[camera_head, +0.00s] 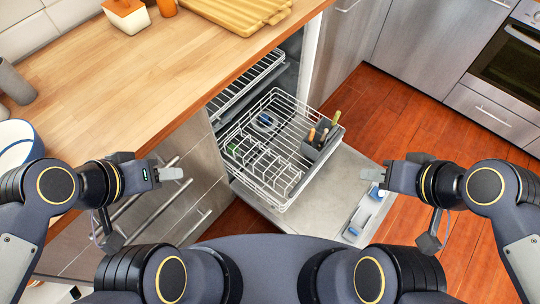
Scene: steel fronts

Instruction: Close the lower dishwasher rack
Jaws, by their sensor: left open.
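The lower dishwasher rack (262,185) is a white wire basket. It is pulled out of the dishwasher over the lowered door (338,172). A grey cutlery basket (318,146) with several handles showing sits at its right side, and a small blue item (265,120) lies toward its back. My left gripper (182,174) is open and empty, left of the rack and apart from it. My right gripper (370,175) is right of the rack, above the door, and apart from the rack. Its fingers are seen edge-on, so their gap is unclear.
The upper rack (245,82) shows under the wooden counter (130,85). The counter's front edge and steel drawers (180,185) are close to my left arm. A cutting board (235,12) lies on the counter. Wooden floor (400,115) is clear at right; an oven (510,60) stands beyond.

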